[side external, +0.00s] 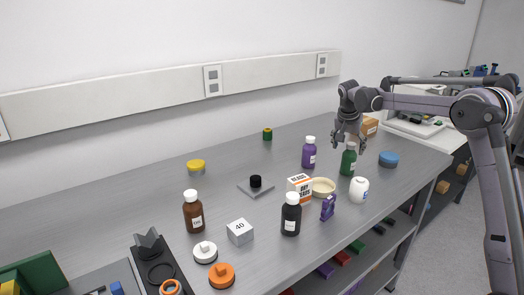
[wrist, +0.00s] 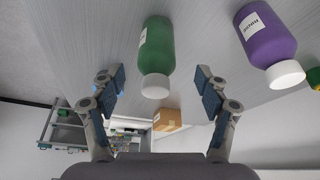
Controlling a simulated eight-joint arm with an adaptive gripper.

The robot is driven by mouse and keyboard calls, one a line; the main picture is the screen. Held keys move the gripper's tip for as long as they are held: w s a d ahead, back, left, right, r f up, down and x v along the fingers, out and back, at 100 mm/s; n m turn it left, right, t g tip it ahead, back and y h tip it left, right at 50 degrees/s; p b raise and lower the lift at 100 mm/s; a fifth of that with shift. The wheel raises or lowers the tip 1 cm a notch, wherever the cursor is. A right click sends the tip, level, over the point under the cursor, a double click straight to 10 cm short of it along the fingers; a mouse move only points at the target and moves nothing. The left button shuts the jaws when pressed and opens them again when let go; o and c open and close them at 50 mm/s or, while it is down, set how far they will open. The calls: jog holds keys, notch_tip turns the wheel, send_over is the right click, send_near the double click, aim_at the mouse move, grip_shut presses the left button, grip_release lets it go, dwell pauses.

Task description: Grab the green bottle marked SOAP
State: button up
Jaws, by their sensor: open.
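The green bottle (side external: 348,161) stands upright on the grey bench, with a white cap and a pale label too small to read. My gripper (side external: 348,143) is above it in the side view, its fingers near the cap. In the wrist view the green bottle (wrist: 157,55) shows ahead, with its white cap between the lines of the two fingers. My gripper (wrist: 160,90) is open there, with blue pads on both sides and nothing held. I cannot tell whether a finger touches the bottle.
A purple bottle (side external: 309,153) stands close left of the green one; it also shows in the wrist view (wrist: 265,38). A white rounded container (side external: 359,190) and a blue round piece (side external: 389,159) are near. A cardboard box (side external: 369,126) is behind. The bench's left-back area is clearer.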

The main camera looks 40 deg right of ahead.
aim_at(349, 159)
jog(key=shift+s+x, duration=0.1)
jog(key=shift+x, duration=1.7)
jog(key=shift+s+x, duration=0.15)
jog(key=shift+x, duration=1.7)
jog(key=c, duration=1.4)
